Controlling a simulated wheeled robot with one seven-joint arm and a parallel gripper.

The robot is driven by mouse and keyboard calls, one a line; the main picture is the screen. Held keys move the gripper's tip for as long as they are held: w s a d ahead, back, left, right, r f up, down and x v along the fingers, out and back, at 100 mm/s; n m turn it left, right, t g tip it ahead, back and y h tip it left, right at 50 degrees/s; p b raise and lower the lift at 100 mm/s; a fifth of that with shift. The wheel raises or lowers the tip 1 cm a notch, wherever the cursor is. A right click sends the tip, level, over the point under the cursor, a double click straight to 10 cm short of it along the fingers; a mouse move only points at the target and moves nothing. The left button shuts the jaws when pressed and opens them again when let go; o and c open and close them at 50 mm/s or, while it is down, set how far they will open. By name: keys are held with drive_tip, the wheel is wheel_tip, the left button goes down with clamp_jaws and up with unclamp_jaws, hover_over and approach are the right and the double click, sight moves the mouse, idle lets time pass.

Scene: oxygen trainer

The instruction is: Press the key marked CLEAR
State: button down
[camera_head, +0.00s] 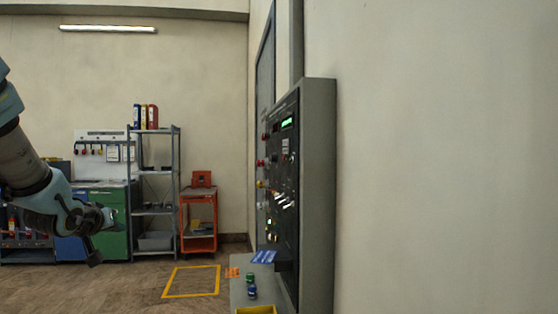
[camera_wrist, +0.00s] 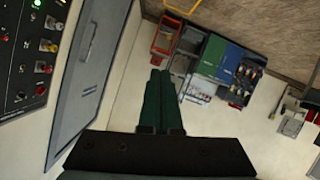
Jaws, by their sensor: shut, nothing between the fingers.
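The control panel (camera_head: 285,170) stands along the wall in the head view, seen at a steep angle. It has a green lit display (camera_head: 287,123) and several lamps and knobs. I cannot make out a key marked CLEAR; lettering is too small to read. In the wrist view part of a panel (camera_wrist: 28,50) with coloured buttons shows at the left edge. My gripper (camera_wrist: 160,75) is shut and empty in the wrist view, apart from the panel. In the head view my gripper (camera_head: 95,260) is at the left, well away from the panel.
A grey shelf (camera_head: 155,210) with binders, an orange cart (camera_head: 199,225) and green and blue cabinets (camera_head: 113,222) stand at the back. A ledge (camera_head: 240,290) below the panel bears small bottles (camera_head: 251,285). The floor between my arm and the panel looks clear around a yellow outlined square (camera_head: 192,281).

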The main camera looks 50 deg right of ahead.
sight(284, 158)
drive_tip(key=s+d+r+m+g+h, duration=0.3)
drive_tip(key=s+d+r+h, duration=0.3)
drive_tip(key=d, duration=0.7)
drive_tip(key=s+d+r+m+g+h, duration=0.3)
drive_tip(key=s+d+r+g+h, duration=0.2)
drive_tip(key=s+d+r, duration=0.5)
drive_tip(key=d+h, duration=0.1)
drive_tip(key=d, duration=0.1)
drive_tip(key=shift+s+d+m+g, duration=0.2)
drive_tip(key=shift+d+m+g, duration=0.1)
drive_tip(key=shift+d, duration=0.1)
drive_tip(key=s+d, duration=0.5)
drive_tip(key=d, duration=0.1)
drive_tip(key=shift+s+d, duration=0.25)
drive_tip(key=shift+d, duration=0.15)
idle(0.5)
drive_tip(key=shift+s+d, duration=0.3)
drive_tip(key=shift+d, duration=0.05)
